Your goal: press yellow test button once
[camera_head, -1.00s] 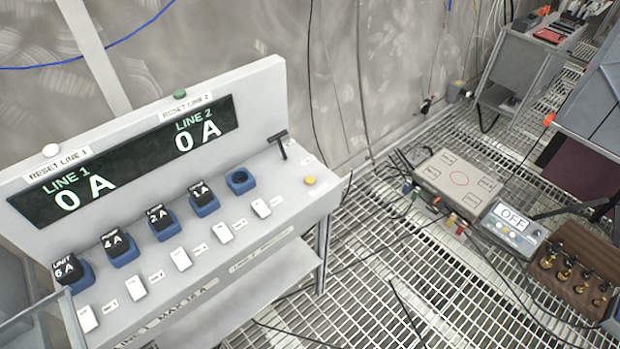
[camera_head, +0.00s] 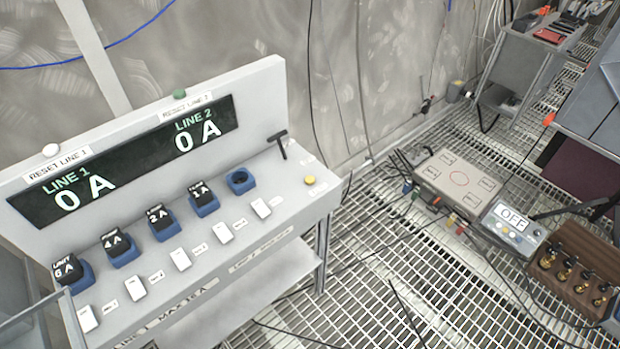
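A small round yellow button (camera_head: 310,180) sits on the right end of the sloped grey console panel (camera_head: 290,205), right of a black T-shaped lever (camera_head: 279,143). The console display (camera_head: 130,160) reads LINE 1 0 A and LINE 2 0 A. Several black-topped blue modules stand in a row below the display, with white switches in front of them. An empty blue socket (camera_head: 240,181) is at the row's right end. Neither of my grippers is in view, and nothing touches the yellow button.
A grey box (camera_head: 458,180) and a meter reading OFF (camera_head: 512,224) lie on the grating floor at right. A wooden block (camera_head: 575,270) with brass pieces is beside them. Loose cables cross the grating. A grey bench (camera_head: 530,60) stands at the back right.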

